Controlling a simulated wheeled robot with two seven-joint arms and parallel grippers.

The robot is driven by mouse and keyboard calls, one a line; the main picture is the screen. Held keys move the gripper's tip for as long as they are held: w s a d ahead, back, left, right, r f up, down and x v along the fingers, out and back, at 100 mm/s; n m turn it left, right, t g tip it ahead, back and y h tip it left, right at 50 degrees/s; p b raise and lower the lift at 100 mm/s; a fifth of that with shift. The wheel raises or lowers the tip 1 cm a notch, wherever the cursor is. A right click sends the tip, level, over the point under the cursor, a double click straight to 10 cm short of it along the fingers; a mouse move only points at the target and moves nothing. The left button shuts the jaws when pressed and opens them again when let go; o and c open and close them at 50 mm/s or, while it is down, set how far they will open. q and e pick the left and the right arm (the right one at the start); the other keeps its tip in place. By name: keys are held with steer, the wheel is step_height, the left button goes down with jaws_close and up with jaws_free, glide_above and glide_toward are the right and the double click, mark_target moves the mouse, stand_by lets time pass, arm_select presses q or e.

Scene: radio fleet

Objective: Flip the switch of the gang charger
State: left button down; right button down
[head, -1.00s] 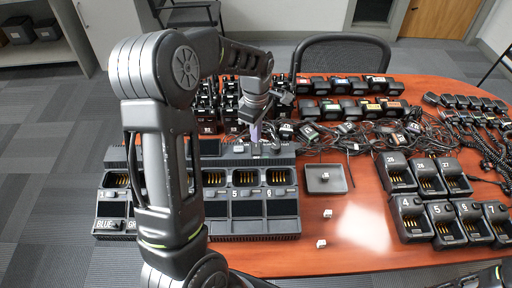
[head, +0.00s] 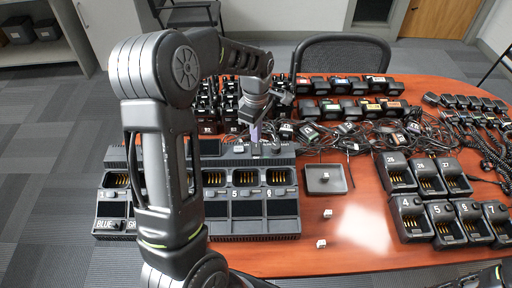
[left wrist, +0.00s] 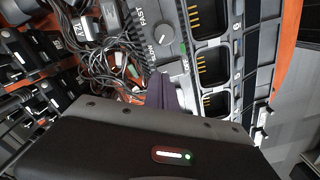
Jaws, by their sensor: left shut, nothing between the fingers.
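The gang charger (head: 270,226) is a long dark unit with numbered bays, on the near left of the wooden table; my left arm covers part of it. In the left wrist view its top panel (left wrist: 183,22) shows a round knob (left wrist: 165,34) with the word FAST beside it. My left gripper (head: 255,134) is shut and empty, pointing down at the back panel of the charger. In the left wrist view its purplish fingertips (left wrist: 161,82) are close to the panel beside the knob. My right gripper is out of view.
A small grey tray (head: 325,179) lies right of the charger, with small white cubes (head: 321,244) in front. Single chargers (head: 426,178) stand to the right. Tangled cables (head: 350,134) and rows of batteries (head: 350,86) fill the back.

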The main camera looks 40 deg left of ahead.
arm_select(q)
steer(key=shift+f+b, duration=0.65)
steer(key=shift+f, duration=0.3)
stand_by(0.5)
steer(key=shift+r+p, duration=2.5)
steer(key=shift+r, duration=1)
